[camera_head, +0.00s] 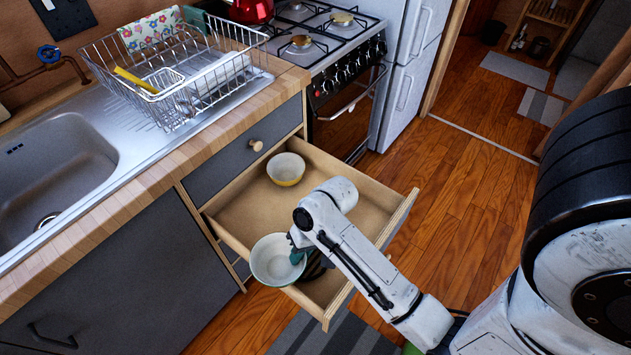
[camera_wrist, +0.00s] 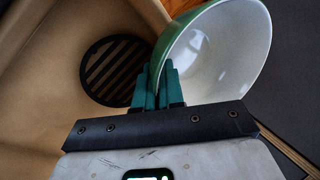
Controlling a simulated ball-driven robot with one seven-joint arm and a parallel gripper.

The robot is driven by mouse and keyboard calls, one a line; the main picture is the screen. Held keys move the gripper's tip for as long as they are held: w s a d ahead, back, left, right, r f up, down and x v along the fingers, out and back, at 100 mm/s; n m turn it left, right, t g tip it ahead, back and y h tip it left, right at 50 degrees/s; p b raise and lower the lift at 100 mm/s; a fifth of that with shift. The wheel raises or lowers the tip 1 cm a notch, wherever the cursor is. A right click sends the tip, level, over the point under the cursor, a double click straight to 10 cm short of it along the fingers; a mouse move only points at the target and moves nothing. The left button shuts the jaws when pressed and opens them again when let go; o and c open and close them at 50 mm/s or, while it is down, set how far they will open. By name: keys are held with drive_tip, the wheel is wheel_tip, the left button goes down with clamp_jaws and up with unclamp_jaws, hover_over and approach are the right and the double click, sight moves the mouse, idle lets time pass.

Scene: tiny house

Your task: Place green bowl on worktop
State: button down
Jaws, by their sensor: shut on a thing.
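The green bowl (camera_head: 277,262), white inside with a green outside, is at the front left corner of the open drawer. In the wrist view the bowl (camera_wrist: 222,60) is tilted, with its rim between the fingers. My gripper (camera_head: 297,257) is shut on the bowl's rim; its teal fingers (camera_wrist: 158,88) show in the wrist view. The worktop (camera_head: 165,150) is the wooden-edged counter to the left, above the drawer, around the sink and drainer. The bowl's far underside is hidden, so I cannot tell whether it touches the drawer.
The open drawer (camera_head: 245,205) holds a yellow-and-white bowl (camera_head: 286,169) and a dark slatted round object (camera_wrist: 113,70). A wire dish rack (camera_head: 180,85) fills the counter's back; the sink (camera_head: 50,165) is at left. The stove (camera_head: 320,50) stands behind. Worktop front strip is clear.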

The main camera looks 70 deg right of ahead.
drive_tip(key=w+a+n+g+y, duration=0.1)
drive_tip(key=w+a+n+g, duration=0.2)
drive_tip(key=w+a+n, duration=0.5)
drive_tip(key=w+a, duration=0.4)
drive_tip(key=shift+a+f+n, duration=0.25)
drive_tip(key=shift+f+n, duration=0.05)
drive_tip(key=shift+f, duration=0.1)
